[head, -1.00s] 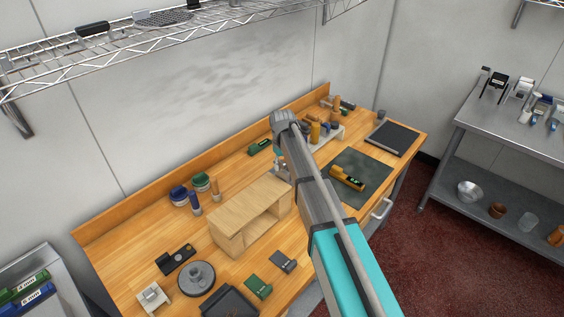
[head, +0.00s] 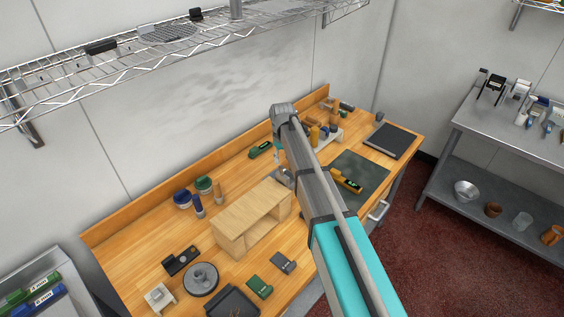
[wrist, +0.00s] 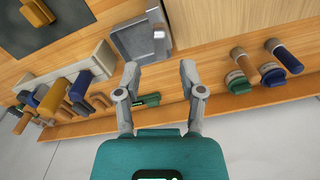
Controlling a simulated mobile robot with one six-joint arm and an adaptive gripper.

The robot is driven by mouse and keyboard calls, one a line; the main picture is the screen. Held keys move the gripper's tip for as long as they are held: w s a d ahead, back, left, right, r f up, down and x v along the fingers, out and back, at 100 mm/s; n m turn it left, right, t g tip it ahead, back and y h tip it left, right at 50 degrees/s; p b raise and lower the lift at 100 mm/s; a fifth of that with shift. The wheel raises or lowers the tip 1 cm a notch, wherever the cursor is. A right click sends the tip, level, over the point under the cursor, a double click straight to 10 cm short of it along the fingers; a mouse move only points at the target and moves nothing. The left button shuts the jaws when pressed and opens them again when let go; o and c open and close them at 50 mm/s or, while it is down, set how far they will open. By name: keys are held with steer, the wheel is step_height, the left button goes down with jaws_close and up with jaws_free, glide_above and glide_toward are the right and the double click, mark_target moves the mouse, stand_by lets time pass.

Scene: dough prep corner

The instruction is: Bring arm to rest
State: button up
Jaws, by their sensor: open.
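My gripper shows in the wrist view (wrist: 158,85) with its two grey fingers spread apart and nothing between them. It hangs above the wooden workbench (wrist: 228,48), over the stretch near the back edge. A green device (wrist: 147,100) lies on the bench beyond the fingertips and shows between the fingers. In the head view my arm reaches over the bench and hides part of the middle; the fingers are mostly hidden there. The green device also shows in the head view (head: 260,150), left of my arm's wrist.
A wooden box shelf (head: 250,216) stands left of my arm. A yellow device (head: 346,181) lies on a dark mat (head: 362,165) to the right. A rack of handled tools (wrist: 67,78) stands near my gripper. A wire shelf (head: 190,50) hangs above. A steel table (head: 510,130) stands at right.

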steer(key=shift+r, duration=0.6)
steer(key=s+d+f+m+b, duration=0.3)
steer(key=s+d+f+b, duration=0.3)
steer(key=s+d, duration=0.5)
steer(key=s+d+f+m+b, duration=0.4)
steer(key=s+d+f+b, duration=0.2)
steer(key=s+d, duration=0.6)
steer(key=s+f, duration=0.1)
steer(key=s, duration=0.2)
